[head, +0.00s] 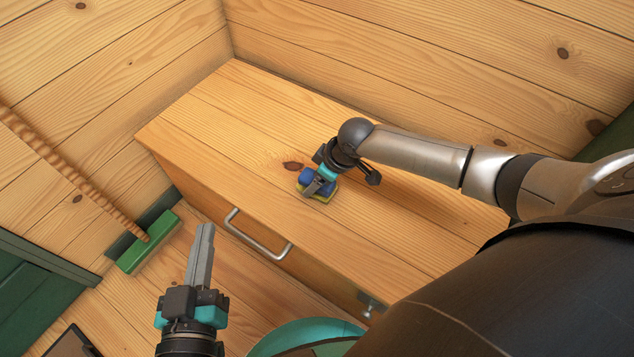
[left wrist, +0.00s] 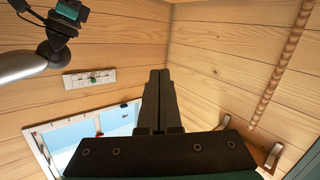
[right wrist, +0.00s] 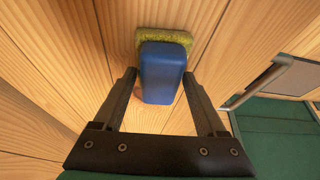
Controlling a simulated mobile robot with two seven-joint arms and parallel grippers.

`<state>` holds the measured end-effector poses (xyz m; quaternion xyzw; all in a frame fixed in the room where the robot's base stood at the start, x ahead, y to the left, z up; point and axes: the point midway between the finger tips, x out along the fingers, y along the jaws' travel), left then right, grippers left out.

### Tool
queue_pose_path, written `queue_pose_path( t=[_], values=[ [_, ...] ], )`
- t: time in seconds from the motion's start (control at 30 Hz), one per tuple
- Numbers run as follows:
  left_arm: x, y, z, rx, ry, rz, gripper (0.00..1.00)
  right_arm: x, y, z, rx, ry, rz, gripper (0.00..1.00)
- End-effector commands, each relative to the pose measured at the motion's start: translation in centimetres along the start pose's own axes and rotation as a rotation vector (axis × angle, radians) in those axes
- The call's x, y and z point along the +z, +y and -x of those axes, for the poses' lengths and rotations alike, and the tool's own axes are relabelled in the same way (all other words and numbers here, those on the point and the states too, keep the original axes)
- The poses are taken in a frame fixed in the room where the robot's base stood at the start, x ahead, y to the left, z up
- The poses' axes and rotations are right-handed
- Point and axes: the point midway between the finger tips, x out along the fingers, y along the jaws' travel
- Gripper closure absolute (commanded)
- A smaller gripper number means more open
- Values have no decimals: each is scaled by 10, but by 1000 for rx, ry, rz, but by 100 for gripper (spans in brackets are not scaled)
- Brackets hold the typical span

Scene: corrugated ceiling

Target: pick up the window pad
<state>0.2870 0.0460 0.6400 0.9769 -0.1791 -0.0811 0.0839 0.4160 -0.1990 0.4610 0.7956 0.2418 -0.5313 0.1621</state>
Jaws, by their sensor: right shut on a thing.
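The window pad is a blue block with a yellow-green sponge edge. In the head view the window pad (head: 304,179) is at the wooden cabinet top, partly hidden by my right gripper (head: 320,185). In the right wrist view the blue body of the pad (right wrist: 162,72) lies between the fingertips of my right gripper (right wrist: 160,78), which is shut on it. I cannot tell whether the pad touches the wood. My left gripper (head: 206,230) is shut and empty, in front of the cabinet; its fingers are together in the left wrist view (left wrist: 159,75).
The wooden cabinet (head: 400,233) has a drawer with a metal handle (head: 256,236). A green broom (head: 148,241) with a wooden stick leans at the left wall. A teal round thing (head: 300,335) is at the bottom. The cabinet top around the pad is clear.

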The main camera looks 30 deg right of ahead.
Motion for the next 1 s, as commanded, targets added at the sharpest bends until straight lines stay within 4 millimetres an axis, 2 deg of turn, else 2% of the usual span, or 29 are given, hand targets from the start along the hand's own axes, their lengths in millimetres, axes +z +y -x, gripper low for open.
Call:
queue_pose_path(
  t=[0.47, 1.0],
  values=[
    [1, -4, -2, -9, -41, -13, 100, -2, 0, 5, 0, 0, 0, 81],
    [13, -30, 1, -77, -339, -67, 100, -14, 0, 32, 0, 1, 0, 81]
  ],
)
